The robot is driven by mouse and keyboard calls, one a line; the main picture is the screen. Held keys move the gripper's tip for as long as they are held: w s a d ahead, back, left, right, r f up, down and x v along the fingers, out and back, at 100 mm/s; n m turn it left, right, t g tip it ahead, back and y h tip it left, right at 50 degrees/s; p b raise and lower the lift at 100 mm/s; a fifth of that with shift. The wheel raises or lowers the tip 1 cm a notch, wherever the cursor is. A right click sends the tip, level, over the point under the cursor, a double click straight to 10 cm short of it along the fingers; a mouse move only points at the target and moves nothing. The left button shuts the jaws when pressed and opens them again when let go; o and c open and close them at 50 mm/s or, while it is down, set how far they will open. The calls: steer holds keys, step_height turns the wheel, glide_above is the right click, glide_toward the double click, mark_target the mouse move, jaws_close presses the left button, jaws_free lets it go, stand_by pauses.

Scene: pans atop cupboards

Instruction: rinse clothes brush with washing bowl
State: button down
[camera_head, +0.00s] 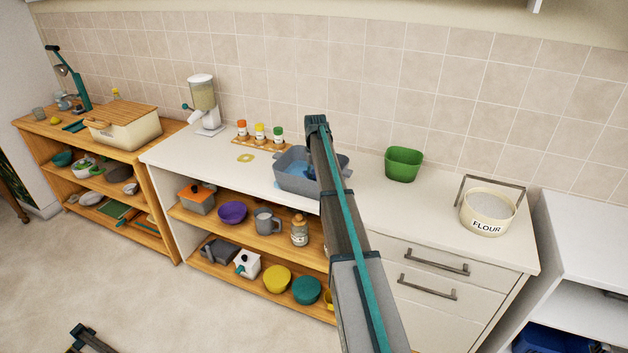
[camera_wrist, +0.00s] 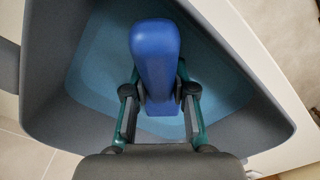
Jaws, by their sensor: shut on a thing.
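The washing bowl (camera_head: 291,181) is a grey-blue basin with blue water in it, standing on the white countertop in the head view. It fills much of the wrist view, where its grey wall (camera_wrist: 50,75) surrounds the light blue water. My gripper (camera_wrist: 160,100) is shut on a blue thing, which looks like the clothes brush (camera_wrist: 155,50), and holds it over or inside the bowl. I cannot tell whether the brush touches the water. The brush's lower side is hidden. In the head view my arm covers the gripper and the bowl's right part.
A green bowl (camera_head: 404,163) stands right of the washing bowl, and a flour tin (camera_head: 488,212) further right. Spice jars (camera_head: 260,133) on a wooden rack and a dispenser (camera_head: 204,104) stand to the left. Shelves below hold bowls and a mug (camera_head: 267,221).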

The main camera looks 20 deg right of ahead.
steer(key=shift+s+a+f, duration=0.1)
steer(key=shift+a+f, duration=0.1)
steer(key=shift+a, duration=0.25)
steer(key=shift+d, duration=1.3)
steer(key=shift+a, duration=0.15)
steer(key=shift+a, duration=1)
steer(key=shift+d+r, duration=0.1)
steer(key=shift+d, duration=0.05)
steer(key=shift+d, duration=1.05)
